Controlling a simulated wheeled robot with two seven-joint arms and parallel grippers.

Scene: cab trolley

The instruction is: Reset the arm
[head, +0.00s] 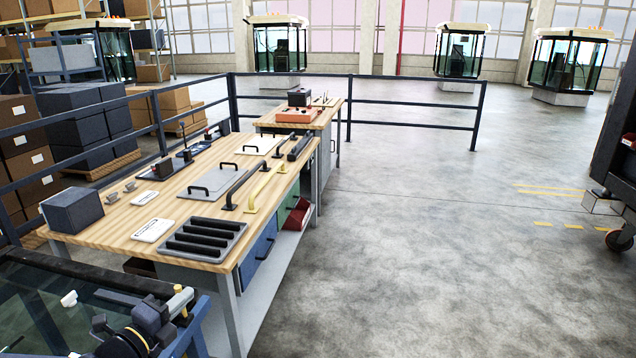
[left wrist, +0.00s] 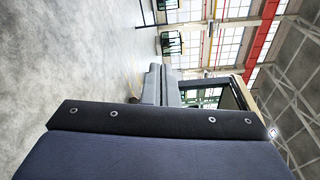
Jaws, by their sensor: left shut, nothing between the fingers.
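My left gripper (head: 160,318) is low at the left in the head view, in front of the workbench's near end. It is shut with nothing held, and the dark parts around it partly hide its fingers. My right gripper is not in view. In the left wrist view a dark blue block with a bolted black edge fills the lower part. I cannot tell what it belongs to.
A wooden workbench (head: 120,222) with handles, panels and a grey block (head: 72,210) stands at the left. Dark railings (head: 420,122) run behind it. Glass cabs (head: 461,52) stand at the back. Open floor (head: 420,240) lies right of the bench.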

